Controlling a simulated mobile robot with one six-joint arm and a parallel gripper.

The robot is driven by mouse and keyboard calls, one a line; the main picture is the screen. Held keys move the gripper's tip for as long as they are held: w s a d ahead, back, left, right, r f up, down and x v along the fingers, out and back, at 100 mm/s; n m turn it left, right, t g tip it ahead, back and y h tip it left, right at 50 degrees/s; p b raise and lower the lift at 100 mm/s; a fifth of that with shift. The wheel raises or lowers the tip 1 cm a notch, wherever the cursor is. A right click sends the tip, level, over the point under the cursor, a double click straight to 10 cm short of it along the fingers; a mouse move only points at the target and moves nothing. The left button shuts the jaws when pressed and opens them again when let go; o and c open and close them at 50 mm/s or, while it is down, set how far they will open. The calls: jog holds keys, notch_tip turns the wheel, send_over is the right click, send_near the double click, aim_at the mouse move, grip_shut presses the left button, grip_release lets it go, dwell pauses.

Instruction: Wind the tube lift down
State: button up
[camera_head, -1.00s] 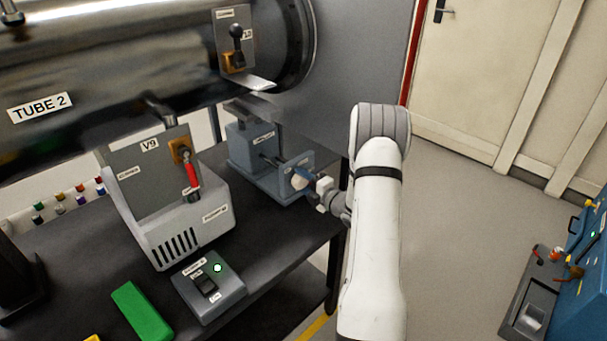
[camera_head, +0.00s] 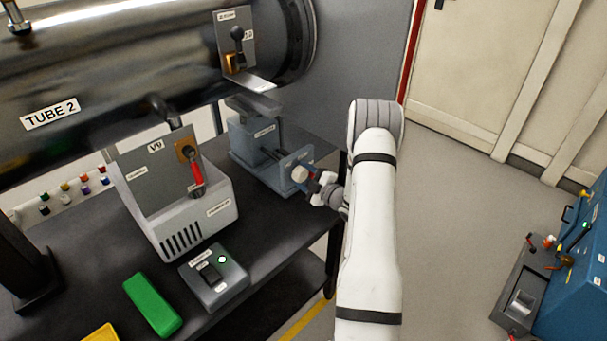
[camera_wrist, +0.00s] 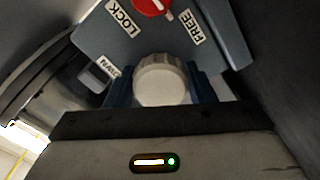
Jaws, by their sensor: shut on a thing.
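The tube lift (camera_head: 262,150) is a blue-grey unit on the black bench, under the right end of the tube marked TUBE 2 (camera_head: 120,75). A pale ribbed round knob (camera_head: 299,174) sits on its front face. In the wrist view the knob (camera_wrist: 160,80) lies between the two blue fingers of my gripper (camera_wrist: 163,90), which is shut on it. Above it is a red selector (camera_wrist: 152,5) between LOCK and FREE labels; its top is cut off. My gripper (camera_head: 314,182) reaches the lift from the right in the head view.
A grey box marked V9 (camera_head: 180,200) with a red-handled valve stands left of the lift. A switch box (camera_head: 213,275) with a green light and a green block (camera_head: 152,305) lie in front. A blue unit (camera_head: 575,300) stands at right. The floor between is clear.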

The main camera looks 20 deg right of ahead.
jog(key=shift+f, duration=0.15)
jog(key=o, duration=1)
jog(key=shift+c, duration=0.2)
jog(key=v, duration=0.8)
jog(key=shift+b, duration=0.35)
jog(key=shift+w, duration=0.1)
